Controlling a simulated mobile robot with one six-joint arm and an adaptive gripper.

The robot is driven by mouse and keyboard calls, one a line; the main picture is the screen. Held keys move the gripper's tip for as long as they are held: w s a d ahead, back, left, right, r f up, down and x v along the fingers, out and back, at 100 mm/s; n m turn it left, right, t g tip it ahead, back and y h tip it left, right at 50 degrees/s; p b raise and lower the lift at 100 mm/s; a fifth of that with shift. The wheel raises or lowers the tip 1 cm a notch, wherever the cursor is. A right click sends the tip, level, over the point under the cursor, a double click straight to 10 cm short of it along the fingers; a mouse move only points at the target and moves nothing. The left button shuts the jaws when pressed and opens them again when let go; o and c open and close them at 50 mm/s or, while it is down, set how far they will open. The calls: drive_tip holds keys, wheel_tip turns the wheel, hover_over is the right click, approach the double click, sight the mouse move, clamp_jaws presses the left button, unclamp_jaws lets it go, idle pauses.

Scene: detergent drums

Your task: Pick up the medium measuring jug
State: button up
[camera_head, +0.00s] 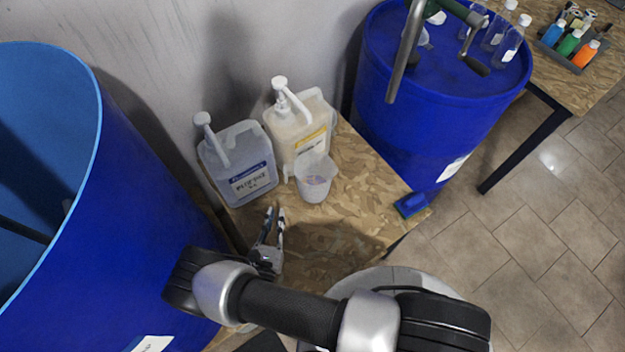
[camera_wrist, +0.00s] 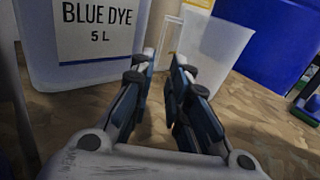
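A translucent white measuring jug (camera_head: 316,181) stands upright on the wood-chip-patterned table, in front of a yellow-labelled pump container. It also shows in the wrist view (camera_wrist: 214,52), right of centre and beyond my fingers. No other jug stands beside it to compare its size. My gripper (camera_head: 275,211) is low over the table, to the left of the jug and nearer my body, apart from it. In the wrist view my fingers (camera_wrist: 164,58) are partly spread with an empty gap between them. The jug's far side is hidden.
A blue dye pump container (camera_head: 243,167) stands close beyond my fingertips, left of the yellow-labelled container (camera_head: 301,122). A big open blue drum (camera_head: 120,200) flanks the left, a closed blue drum (camera_head: 430,105) the back right. A blue brush-like item (camera_head: 411,205) lies at the table's right corner.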

sight(285, 176)
drive_tip(key=w, duration=0.3)
drive_tip(key=w+b, duration=0.1)
drive_tip(key=w, duration=0.2)
drive_tip(key=w+d+b, duration=0.1)
drive_tip(key=w, duration=0.2)
drive_tip(key=shift+w+d, duration=0.1)
drive_tip(key=shift+w, duration=0.3)
drive_tip(key=w, duration=0.1)
drive_tip(key=w+b, duration=0.1)
drive_tip(key=w, duration=0.2)
drive_tip(key=shift+w+d+f+b, duration=0.15)
drive_tip(key=shift+d+f+b, duration=0.15)
drive_tip(key=shift+f+b, duration=0.05)
drive_tip(key=shift+w, duration=0.4)
drive_tip(key=shift+r, duration=0.1)
drive_tip(key=shift+c, duration=0.6)
clamp_jaws()
